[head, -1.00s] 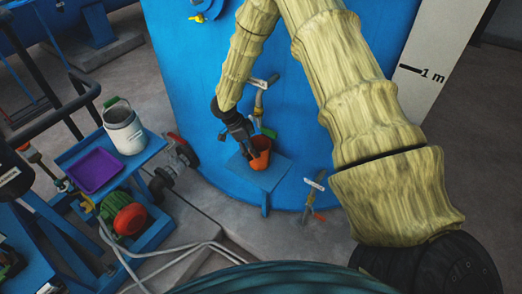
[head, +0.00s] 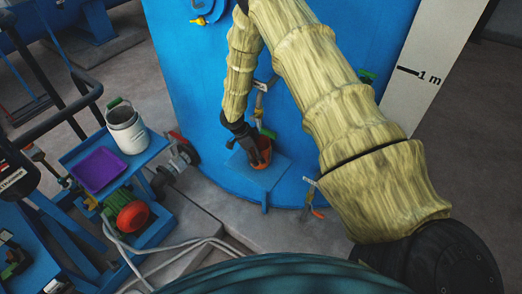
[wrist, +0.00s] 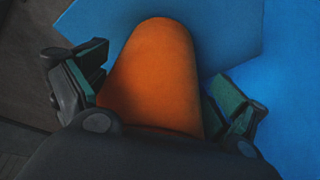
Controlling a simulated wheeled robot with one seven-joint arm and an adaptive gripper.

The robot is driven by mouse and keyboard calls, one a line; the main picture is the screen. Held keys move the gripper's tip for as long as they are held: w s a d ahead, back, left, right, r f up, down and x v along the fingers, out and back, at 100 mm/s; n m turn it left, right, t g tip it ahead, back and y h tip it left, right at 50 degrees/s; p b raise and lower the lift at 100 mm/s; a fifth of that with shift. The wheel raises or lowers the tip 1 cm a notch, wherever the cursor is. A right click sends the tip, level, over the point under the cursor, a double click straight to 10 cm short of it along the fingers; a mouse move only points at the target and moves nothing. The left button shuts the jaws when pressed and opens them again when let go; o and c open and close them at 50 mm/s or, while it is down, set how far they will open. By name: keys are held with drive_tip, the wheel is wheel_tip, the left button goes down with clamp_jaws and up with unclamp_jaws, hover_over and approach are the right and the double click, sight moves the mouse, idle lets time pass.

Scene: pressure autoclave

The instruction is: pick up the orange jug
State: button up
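The orange jug (head: 266,149) stands on a small blue shelf (head: 245,179) on the front of the blue tank. My gripper (head: 250,153) is at the jug and hides part of it in the head view. In the wrist view the jug (wrist: 158,75) fills the middle, and my gripper (wrist: 158,80) has one green-padded finger on each side of it. The fingers are spread, with a small gap at the jug's upper left and right. Whether the pads touch it lower down is hidden.
A valve with a green handle (head: 267,132) is on the tank just above the jug. Another valve (head: 314,198) is low to the right. A blue cart at left holds a white canister (head: 126,130) and a purple tray (head: 98,170).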

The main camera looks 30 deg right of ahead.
drive_tip(key=c, duration=0.9)
drive_tip(key=shift+o, duration=0.2)
drive_tip(key=shift+s, duration=0.1)
drive_tip(key=shift+b, duration=0.3)
drive_tip(key=shift+c, duration=0.2)
